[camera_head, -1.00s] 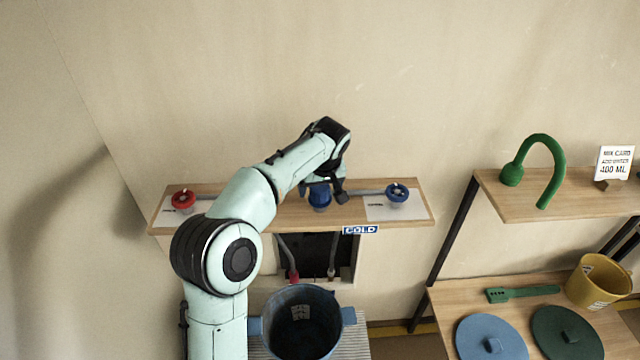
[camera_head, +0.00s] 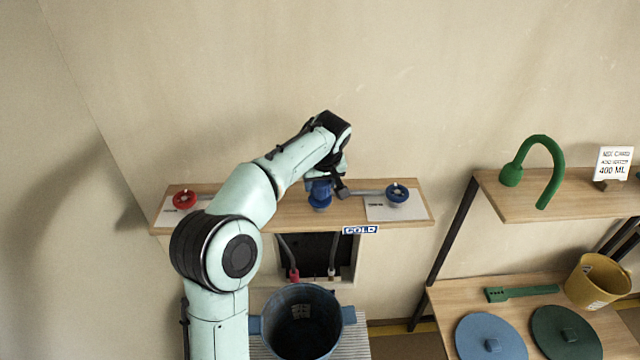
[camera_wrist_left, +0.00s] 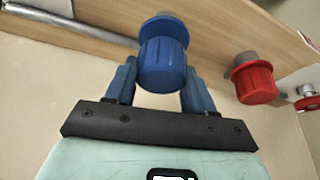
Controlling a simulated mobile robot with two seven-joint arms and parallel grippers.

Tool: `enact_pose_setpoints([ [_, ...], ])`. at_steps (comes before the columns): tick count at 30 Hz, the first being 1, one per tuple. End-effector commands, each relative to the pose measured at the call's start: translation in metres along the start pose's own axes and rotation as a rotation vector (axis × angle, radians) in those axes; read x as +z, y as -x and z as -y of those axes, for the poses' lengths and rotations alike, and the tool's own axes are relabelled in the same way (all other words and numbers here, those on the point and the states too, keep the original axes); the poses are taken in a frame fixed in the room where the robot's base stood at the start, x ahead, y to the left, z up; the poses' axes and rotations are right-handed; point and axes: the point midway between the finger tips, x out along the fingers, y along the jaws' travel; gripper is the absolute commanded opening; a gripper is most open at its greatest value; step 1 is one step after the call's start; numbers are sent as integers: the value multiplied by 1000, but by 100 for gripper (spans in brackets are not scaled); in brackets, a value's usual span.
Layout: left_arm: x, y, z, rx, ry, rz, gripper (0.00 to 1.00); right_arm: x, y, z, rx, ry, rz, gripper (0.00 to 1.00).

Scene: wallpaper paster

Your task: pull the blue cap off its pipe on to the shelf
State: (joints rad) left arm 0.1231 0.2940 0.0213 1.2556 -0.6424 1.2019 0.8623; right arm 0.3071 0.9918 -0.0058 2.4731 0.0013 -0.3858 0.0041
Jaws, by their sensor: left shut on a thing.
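The blue cap (camera_head: 320,197) is over the wooden wall shelf (camera_head: 285,213), left of the blue tap wheel. In the left wrist view the blue cap (camera_wrist_left: 163,62) sits between the two blue fingers of my left gripper (camera_wrist_left: 160,92), which is shut on it. A short stub shows at the cap's far end; I cannot tell whether the cap still sits on its pipe. In the head view my left gripper (camera_head: 322,184) is partly hidden by its own wrist. My right gripper is not in view.
A red cap (camera_wrist_left: 254,82) stands beside the blue one in the left wrist view. A red tap wheel (camera_head: 184,199) and a blue tap wheel (camera_head: 397,195) flank the shelf. A blue bucket (camera_head: 302,322) stands below. A green spout (camera_head: 540,148) is on the right shelf.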

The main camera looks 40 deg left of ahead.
Motion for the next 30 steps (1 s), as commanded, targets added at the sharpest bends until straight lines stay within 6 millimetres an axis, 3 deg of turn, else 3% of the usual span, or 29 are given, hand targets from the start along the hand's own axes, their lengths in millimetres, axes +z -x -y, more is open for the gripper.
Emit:
enact_pose_setpoints([
  [21, -11, 26, 0, 0, -1, 1, 17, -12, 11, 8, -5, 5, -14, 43],
  [30, -11, 27, 0, -1, -1, 2, 17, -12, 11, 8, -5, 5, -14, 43],
])
